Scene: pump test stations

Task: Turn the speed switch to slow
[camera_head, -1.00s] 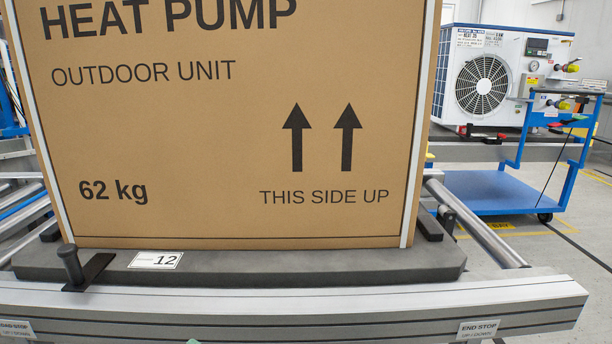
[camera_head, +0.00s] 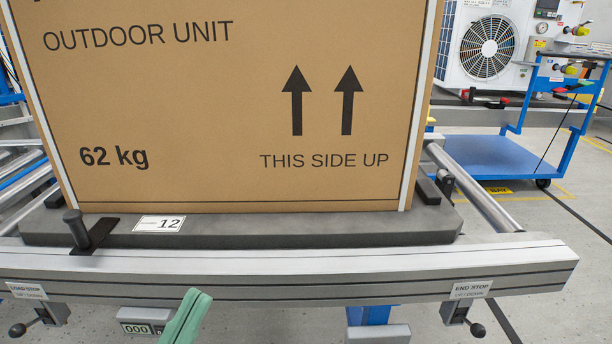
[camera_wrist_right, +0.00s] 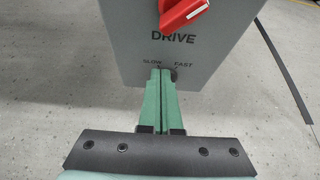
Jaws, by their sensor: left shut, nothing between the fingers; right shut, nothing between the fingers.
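In the right wrist view, a grey box marked DRIVE (camera_wrist_right: 185,50) has SLOW and FAST labels near its lower edge. A small dark speed switch (camera_wrist_right: 173,73) sits between and just below these labels. My right gripper's green fingers (camera_wrist_right: 160,72) are shut and empty, with their tips at the switch and partly hiding it. Whether they touch it and which way it points I cannot tell. In the head view, my left gripper (camera_head: 197,296) is shut and empty in front of the conveyor's front rail.
A red handle (camera_wrist_right: 180,12) is on the box above the DRIVE label. A large heat pump carton (camera_head: 230,110) stands on a dark pallet (camera_head: 330,230) behind the front rail (camera_head: 400,268). Stop levers (camera_head: 465,312) hang below it. A blue cart (camera_head: 490,155) stands at the back right.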

